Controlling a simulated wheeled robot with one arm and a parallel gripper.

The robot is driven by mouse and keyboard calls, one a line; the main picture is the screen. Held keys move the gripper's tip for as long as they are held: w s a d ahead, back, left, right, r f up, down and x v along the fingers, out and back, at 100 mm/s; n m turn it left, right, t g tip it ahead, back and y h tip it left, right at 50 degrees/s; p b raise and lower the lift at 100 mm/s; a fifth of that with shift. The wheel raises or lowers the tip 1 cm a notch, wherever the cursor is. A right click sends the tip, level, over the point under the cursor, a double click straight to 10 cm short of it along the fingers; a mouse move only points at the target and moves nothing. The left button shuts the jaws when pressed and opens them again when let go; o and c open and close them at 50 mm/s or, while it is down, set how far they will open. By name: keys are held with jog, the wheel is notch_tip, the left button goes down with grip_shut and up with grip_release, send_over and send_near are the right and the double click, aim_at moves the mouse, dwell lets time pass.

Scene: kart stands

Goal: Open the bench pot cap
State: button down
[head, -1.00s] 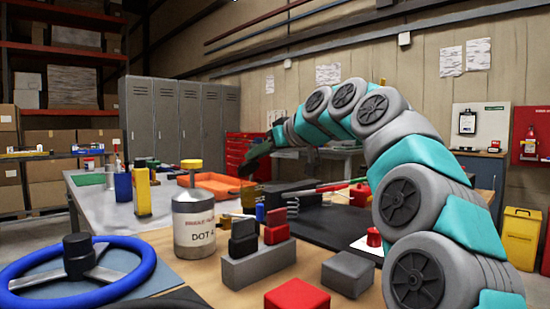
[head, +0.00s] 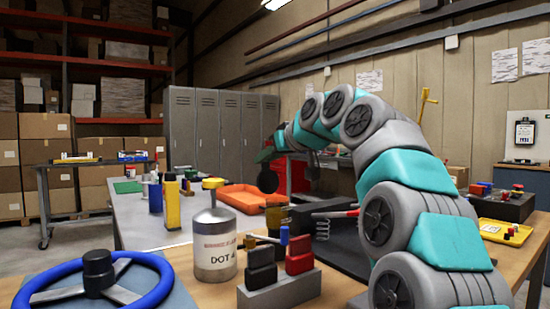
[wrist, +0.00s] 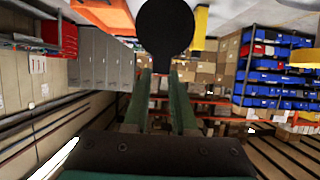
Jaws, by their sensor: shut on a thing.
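A grey metal pot marked "DOT 4" (head: 214,245) stands upright on the wooden bench in the head view. Its yellow cap (head: 212,183) is on top of the narrow neck. My gripper (head: 266,160) is raised behind and to the right of this pot, apart from it. In the wrist view my gripper (wrist: 161,78) has its two green fingers close together on a black round disc (wrist: 165,28). A dark disc (head: 267,181) also shows below the fingers in the head view. I cannot tell whether this disc is a cap.
A blue steering wheel (head: 95,278) lies at the front left. A grey block with black and red pieces (head: 280,293) stands right of the pot. An orange tray (head: 250,198) lies behind it. A yellow tray (head: 504,232) is at the right. Grey lockers (head: 222,130) stand behind.

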jog(key=shift+w+a, duration=0.15)
jog(key=shift+w, duration=0.05)
jog(key=c, duration=0.7)
grip_release()
jog(key=shift+s, duration=0.15)
jog(key=b+v, duration=0.1)
jog(key=v, duration=0.6)
jog(key=shift+s+d, duration=0.25)
jog(key=shift+d, duration=0.05)
